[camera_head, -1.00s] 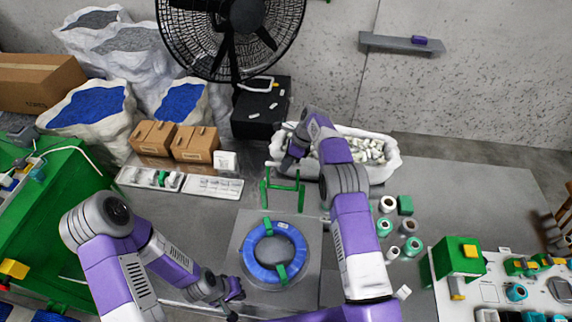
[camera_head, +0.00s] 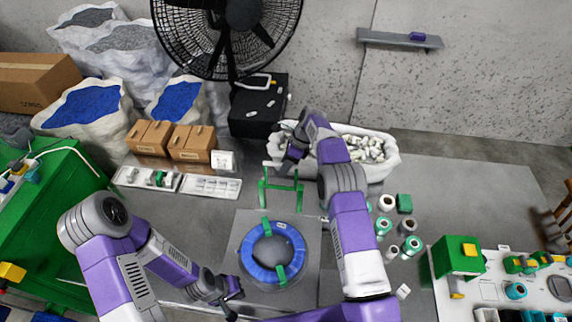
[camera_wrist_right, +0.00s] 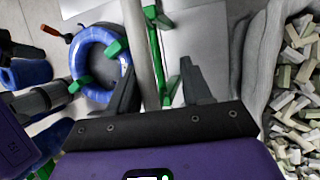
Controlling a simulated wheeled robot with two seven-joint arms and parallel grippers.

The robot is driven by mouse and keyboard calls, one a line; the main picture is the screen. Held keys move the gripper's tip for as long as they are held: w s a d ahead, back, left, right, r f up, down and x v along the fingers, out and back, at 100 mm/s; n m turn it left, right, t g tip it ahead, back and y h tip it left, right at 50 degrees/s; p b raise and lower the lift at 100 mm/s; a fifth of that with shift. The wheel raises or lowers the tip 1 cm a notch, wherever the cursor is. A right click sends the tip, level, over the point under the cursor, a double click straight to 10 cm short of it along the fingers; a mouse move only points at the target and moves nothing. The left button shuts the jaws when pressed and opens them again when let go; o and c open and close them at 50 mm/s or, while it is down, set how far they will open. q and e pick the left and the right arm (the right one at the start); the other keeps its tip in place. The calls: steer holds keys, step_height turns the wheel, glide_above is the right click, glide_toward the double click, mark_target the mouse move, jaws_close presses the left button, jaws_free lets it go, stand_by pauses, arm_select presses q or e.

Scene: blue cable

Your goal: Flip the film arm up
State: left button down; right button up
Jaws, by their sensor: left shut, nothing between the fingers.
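The film arm (camera_head: 281,187) is a green frame with a pale roller across its top, standing at the back edge of the grey plate. In the right wrist view its green bar (camera_wrist_right: 154,50) and grey roller (camera_wrist_right: 139,40) run between my right gripper's fingers (camera_wrist_right: 158,68). Those fingers are apart; contact with the arm cannot be told. In the head view my right gripper (camera_head: 284,164) is just above and behind the frame. A blue cable coil (camera_head: 248,256) with green clips lies in front of the film arm.
A white bin of pale pieces (camera_head: 393,160) is behind and right of my right gripper. Tape rolls (camera_head: 386,202) stand right of my right arm. Cardboard boxes (camera_head: 191,143) and white trays (camera_head: 212,186) are at back left. A black fan (camera_head: 226,35) stands behind.

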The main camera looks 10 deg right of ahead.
steer(key=shift+r, duration=0.15)
steer(key=v, duration=0.7)
steer(key=shift+r, duration=0.2)
steer(key=shift+f, duration=0.1)
stand_by(0.4)
